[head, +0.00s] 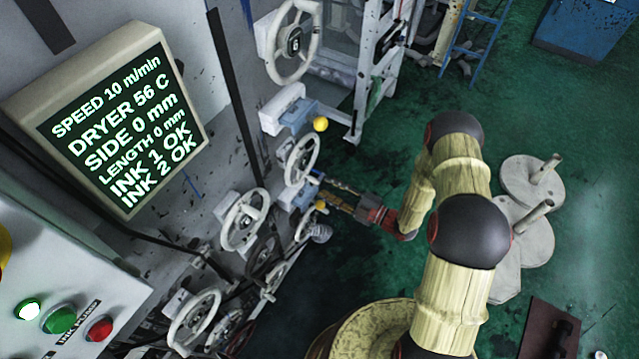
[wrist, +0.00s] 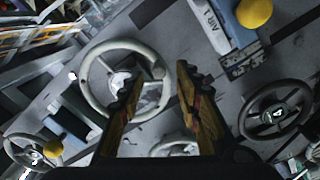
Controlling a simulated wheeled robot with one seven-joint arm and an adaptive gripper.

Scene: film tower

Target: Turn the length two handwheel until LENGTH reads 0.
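The screen (head: 122,118) in the head view reads LENGTH 0 mm. My gripper (head: 322,192) is beside the column of pale handwheels on the machine's side. One pale handwheel (head: 316,150) is just above its fingertips, and another (head: 299,226) is just below, partly hidden. In the wrist view my gripper (wrist: 157,80) has its two yellow fingers spread apart. A pale handwheel (wrist: 84,85) lies beyond the left finger, and part of its rim shows between the fingers. The left finger covers part of this wheel; contact cannot be told. I cannot read which wheel is length two.
Other handwheels (head: 228,240) crowd the machine's side, and a large one (head: 317,35) is higher up. A yellow knob (head: 320,124) sticks out above the gripper. A dark handwheel (wrist: 246,125) is right in the wrist view. Green floor (head: 560,100) lies open to the right.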

